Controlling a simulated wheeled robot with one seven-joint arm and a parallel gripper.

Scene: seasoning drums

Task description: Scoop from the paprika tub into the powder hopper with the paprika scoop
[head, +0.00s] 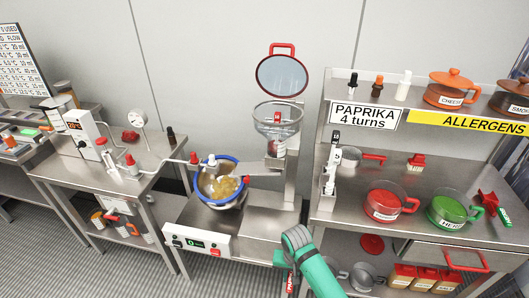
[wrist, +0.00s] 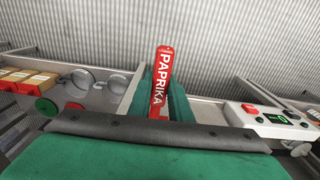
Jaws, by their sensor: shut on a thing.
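My gripper (wrist: 163,95) is shut on the red handle of the paprika scoop (wrist: 162,65), which is lettered PAPRIKA. The scoop's bowl is not visible in the wrist view. In the head view a red bit of the handle (head: 290,284) shows beside my arm, low in front of the steel machine. The paprika tub appears to be the red tub (head: 385,206) on the right bench; its label is too small to read. The powder hopper (head: 279,122) is the clear bowl above the machine, with its round lid (head: 282,75) raised. My gripper is below and apart from both.
A green tub (head: 455,210) stands right of the red one. A blue-rimmed drum (head: 222,186) sits left of the hopper. A small pan (head: 365,155) and a red brush (head: 416,161) lie behind the tubs. The floor in front is clear.

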